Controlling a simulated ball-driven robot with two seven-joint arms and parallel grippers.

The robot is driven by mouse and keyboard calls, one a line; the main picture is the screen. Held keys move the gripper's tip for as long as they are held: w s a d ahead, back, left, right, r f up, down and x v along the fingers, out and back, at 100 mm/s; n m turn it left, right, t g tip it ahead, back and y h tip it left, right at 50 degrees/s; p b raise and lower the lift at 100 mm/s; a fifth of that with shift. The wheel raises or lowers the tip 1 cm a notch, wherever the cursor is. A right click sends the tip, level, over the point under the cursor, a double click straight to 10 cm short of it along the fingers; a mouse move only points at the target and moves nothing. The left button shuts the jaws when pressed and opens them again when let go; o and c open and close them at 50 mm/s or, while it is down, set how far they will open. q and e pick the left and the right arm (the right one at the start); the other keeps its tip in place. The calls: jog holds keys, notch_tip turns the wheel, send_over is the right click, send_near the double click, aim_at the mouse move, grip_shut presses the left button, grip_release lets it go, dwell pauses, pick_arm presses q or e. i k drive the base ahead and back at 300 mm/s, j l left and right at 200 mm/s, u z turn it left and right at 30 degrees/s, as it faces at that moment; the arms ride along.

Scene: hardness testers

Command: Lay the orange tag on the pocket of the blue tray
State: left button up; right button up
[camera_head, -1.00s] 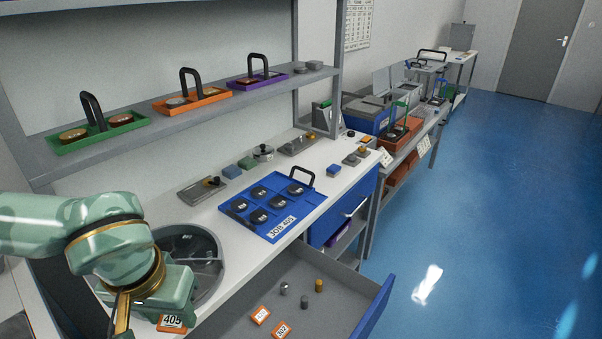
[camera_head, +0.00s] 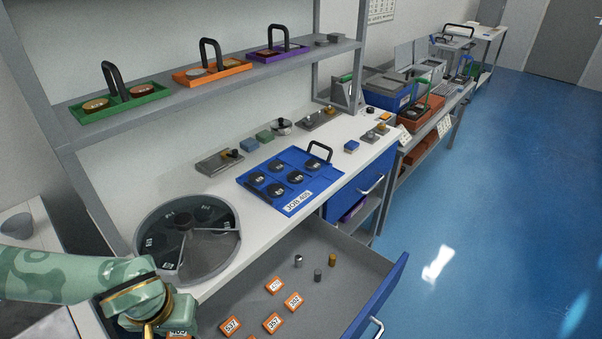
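The blue tray (camera_head: 265,202) lies flat on the white bench top. It carries several round dark pieces, a black handle at its far right corner and a white label reading JOB 405 on its front right edge. My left gripper (camera_head: 172,330) is at the bottom left, low in front of the bench and left of the open drawer. An orange tag marked 405 (camera_head: 179,334) shows at its lower end, cut by the picture's bottom edge. The tag moves with the gripper and appears held; the fingertips are hidden. My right gripper is out of view.
The open drawer (camera_head: 345,262) holds several orange-edged tags (camera_head: 293,301) and small metal cylinders (camera_head: 318,275). A round grey divided bin (camera_head: 235,240) stands on the bench between my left arm and the tray. A shelf (camera_head: 215,85) with handled trays overhangs the back.

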aim_at(332, 174)
jog(key=i+l+u, duration=0.25)
jog(key=l+u, duration=0.25)
jog(key=l, duration=0.15)
jog(key=i+l+u, duration=0.25)
jog(key=k+l, duration=0.1)
